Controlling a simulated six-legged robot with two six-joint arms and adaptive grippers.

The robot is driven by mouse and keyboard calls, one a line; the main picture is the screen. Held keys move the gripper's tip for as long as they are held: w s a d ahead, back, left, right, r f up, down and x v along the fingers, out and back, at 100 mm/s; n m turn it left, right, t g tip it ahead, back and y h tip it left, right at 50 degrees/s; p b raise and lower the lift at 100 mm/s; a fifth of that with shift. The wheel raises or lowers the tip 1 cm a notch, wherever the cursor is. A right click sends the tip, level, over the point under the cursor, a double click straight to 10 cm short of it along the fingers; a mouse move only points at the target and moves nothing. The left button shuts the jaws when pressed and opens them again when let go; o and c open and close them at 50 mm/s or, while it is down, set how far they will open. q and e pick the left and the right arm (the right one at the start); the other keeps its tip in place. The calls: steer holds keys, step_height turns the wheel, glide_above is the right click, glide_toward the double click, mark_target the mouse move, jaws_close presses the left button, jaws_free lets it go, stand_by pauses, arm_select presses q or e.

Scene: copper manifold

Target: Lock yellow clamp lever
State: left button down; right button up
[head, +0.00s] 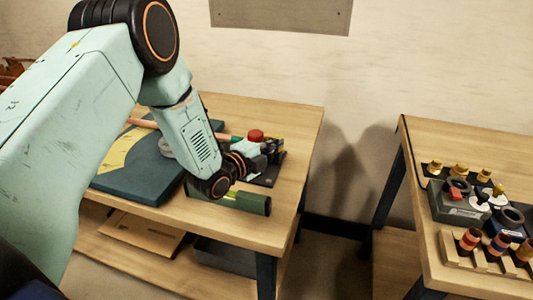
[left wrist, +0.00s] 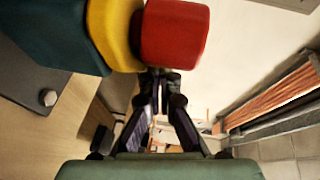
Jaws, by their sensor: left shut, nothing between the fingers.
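My left gripper (head: 272,148) is over the right end of the table, beside a red-topped fixture (head: 256,135). In the left wrist view its fingers (left wrist: 160,82) are shut with nothing between them. Their tips are close to a red block-shaped part (left wrist: 176,34), and I cannot tell whether they touch it. A yellow part (left wrist: 113,34) sits directly against the red one, with a dark teal body (left wrist: 55,35) beyond it. I cannot tell whether the yellow part is the clamp lever. In the head view my gripper covers much of the fixture. My right gripper is not in view.
A dark teal board (head: 145,188) with a yellow area lies on the wooden table (head: 298,125). A copper pipe (head: 143,123) is behind my arm. A second table (head: 445,140) at right holds several fittings, beyond a floor gap.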

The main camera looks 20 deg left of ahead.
arm_select(q)
steer(key=shift+w+d+n+y, duration=0.1)
steer(key=shift+w+n+y, duration=0.1)
steer(key=shift+n+y, duration=0.45)
steer(key=n+y, duration=0.1)
steer(key=w+n+y, duration=0.1)
steer(key=y, duration=0.1)
steer(key=shift+a+t+b, duration=0.2)
steer(key=shift+t+b, duration=0.2)
steer(key=shift+w+a, duration=0.1)
steer(key=shift+w, duration=0.25)
steer(key=shift+w+n+y, duration=0.1)
steer(key=shift+n+y, duration=0.15)
steer(key=shift+y, duration=0.1)
steer(key=shift+w+a+n+y+b, duration=0.3)
steer(key=shift+a+n+y, duration=0.1)
steer(key=shift+y, duration=0.2)
steer(key=shift+w, duration=0.2)
steer(key=shift+w+a, duration=0.2)
steer(key=shift+a, duration=0.1)
steer(key=shift+d, duration=0.1)
